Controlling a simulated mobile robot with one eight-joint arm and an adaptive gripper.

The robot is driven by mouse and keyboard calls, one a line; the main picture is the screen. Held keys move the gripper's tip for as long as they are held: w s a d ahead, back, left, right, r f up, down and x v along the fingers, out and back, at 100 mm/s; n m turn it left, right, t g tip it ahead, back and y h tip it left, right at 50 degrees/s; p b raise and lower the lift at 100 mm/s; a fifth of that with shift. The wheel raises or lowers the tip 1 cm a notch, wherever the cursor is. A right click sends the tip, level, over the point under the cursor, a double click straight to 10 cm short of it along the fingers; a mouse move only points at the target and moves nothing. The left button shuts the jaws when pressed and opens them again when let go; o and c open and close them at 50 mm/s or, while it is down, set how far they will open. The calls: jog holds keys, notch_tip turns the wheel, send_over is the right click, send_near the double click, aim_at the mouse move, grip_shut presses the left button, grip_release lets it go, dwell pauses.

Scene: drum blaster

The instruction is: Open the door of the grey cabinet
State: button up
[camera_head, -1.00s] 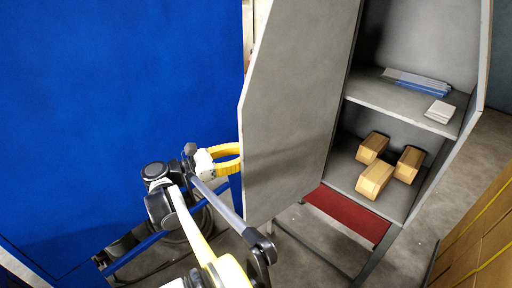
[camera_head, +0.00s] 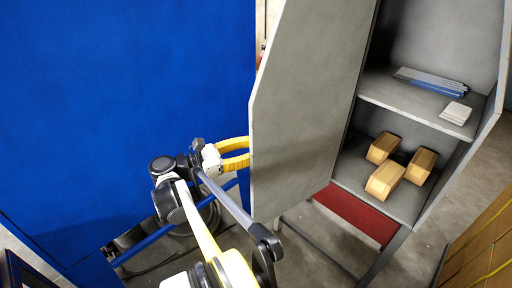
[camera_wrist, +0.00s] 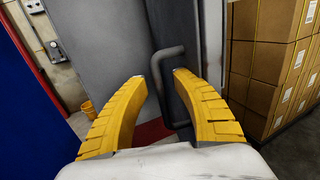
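The grey cabinet (camera_head: 440,108) stands at the right in the head view, its inside in plain sight. Its grey door (camera_head: 305,110) is swung wide open toward the left. My gripper (camera_head: 248,153) is at the door's left edge, its yellow fingers partly hidden behind the door. In the wrist view my gripper (camera_wrist: 160,77) has its two yellow fingers apart. A grey bar handle (camera_wrist: 172,85) on the door shows between and just beyond the fingertips, close to the right finger. I cannot tell whether they touch.
Wooden blocks (camera_head: 385,181) and flat items (camera_head: 430,82) lie on the cabinet's shelves. A red bar (camera_head: 355,214) runs below. A blue wall panel (camera_head: 120,80) fills the left. Stacked cardboard boxes (camera_wrist: 268,65) stand at the right.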

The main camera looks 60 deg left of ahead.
jog(key=s, duration=1.1)
jog(key=shift+s+a, duration=0.2)
jog(key=shift+s, duration=0.1)
